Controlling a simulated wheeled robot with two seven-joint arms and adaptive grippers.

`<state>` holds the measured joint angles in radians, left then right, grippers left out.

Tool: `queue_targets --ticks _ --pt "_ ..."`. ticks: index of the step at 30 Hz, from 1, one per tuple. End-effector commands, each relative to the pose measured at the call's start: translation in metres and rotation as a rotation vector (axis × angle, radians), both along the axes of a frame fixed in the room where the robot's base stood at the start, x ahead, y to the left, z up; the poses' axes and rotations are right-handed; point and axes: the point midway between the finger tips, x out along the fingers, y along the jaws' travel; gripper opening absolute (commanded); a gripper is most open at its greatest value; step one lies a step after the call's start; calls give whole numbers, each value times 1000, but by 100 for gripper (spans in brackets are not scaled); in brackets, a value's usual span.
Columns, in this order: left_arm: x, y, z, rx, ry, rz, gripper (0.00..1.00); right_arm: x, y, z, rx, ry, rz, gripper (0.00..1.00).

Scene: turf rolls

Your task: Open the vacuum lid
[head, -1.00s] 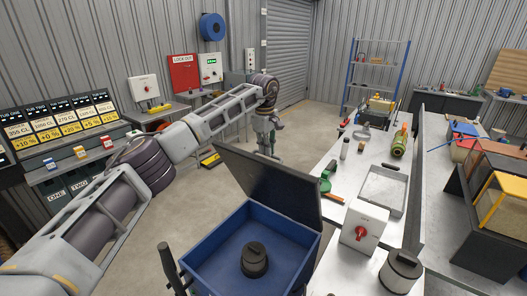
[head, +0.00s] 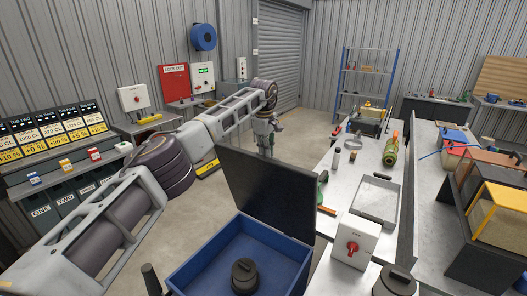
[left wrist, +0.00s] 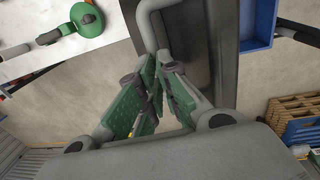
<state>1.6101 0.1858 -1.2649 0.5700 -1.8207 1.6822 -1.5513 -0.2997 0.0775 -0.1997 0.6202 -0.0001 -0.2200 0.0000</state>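The dark lid (head: 268,190) stands raised and tilted along the back edge of the blue box (head: 195,265), so the inside shows. A black round knob-like piece (head: 245,275) sits inside the box. My left gripper (head: 268,140) is behind the lid, near its upper edge. In the left wrist view its green-padded fingers (left wrist: 157,75) are nearly together at the end of a grey bar handle (left wrist: 148,28) on the dark lid (left wrist: 222,50). The handle's lower end is partly hidden between the fingertips. My right gripper is not in view.
Right of the box, a metal bench carries a white switch box with a red knob (head: 353,245), a grey tray (head: 376,205) and a green bottle (head: 390,152). A dark canister (head: 395,283) stands at the bottom right. Open floor lies behind the lid.

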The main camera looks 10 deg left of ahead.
Motion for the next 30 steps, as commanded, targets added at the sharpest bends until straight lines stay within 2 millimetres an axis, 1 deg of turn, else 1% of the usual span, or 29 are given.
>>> queue_targets --ticks 1,18,19,25,27,30 --pt "-3 -5 -21 6 27 -7 0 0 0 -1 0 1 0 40" --pt "-2 -6 -21 7 27 -10 0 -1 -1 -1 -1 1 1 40" --pt "-2 -6 -21 7 27 -10 8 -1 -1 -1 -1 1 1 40" --pt "-1 -5 -21 6 27 -8 34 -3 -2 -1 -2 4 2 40" --pt "-1 -4 -19 6 24 -7 34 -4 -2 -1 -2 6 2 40" --pt "-1 -3 -18 6 23 -5 34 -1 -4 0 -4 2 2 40"
